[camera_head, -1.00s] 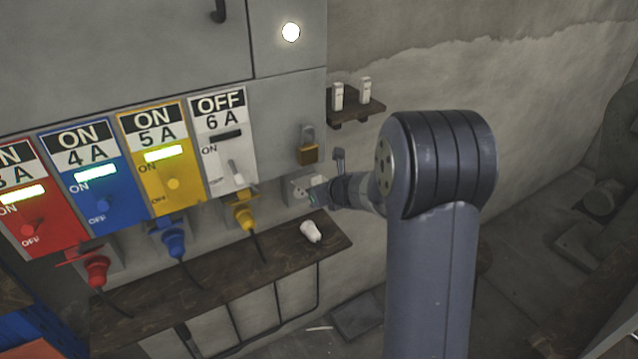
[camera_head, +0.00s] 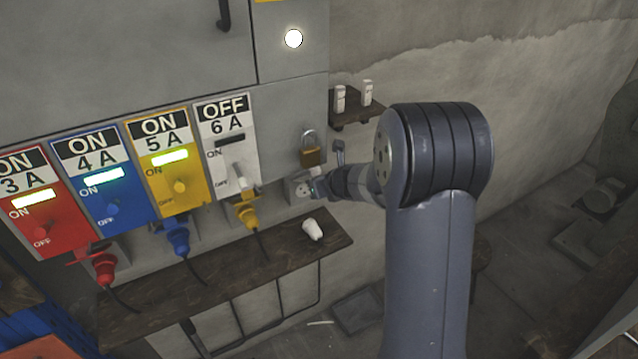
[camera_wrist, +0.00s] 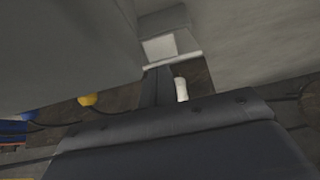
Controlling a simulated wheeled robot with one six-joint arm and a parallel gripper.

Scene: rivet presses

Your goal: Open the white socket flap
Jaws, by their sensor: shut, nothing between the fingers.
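The white socket (camera_head: 301,189) is on the side of the grey cabinet, under the padlock, in the head view. My gripper (camera_head: 316,187) is shut and empty, right beside the socket's right side. It partly covers the socket, so I cannot tell where the flap stands. In the wrist view a pale box, apparently the socket (camera_wrist: 160,47), has a thin light strip, perhaps the flap edge (camera_wrist: 172,62), along its near side. My dark fingers (camera_wrist: 157,85) reach up to that strip; whether they touch it is unclear.
A white plug (camera_head: 312,229) lies on the brown shelf (camera_head: 220,285) below the socket. A padlock (camera_head: 310,156) hangs above it. The yellow plug (camera_head: 246,213) and its cable are left of it. A small shelf (camera_head: 350,115) with two white items is at upper right.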

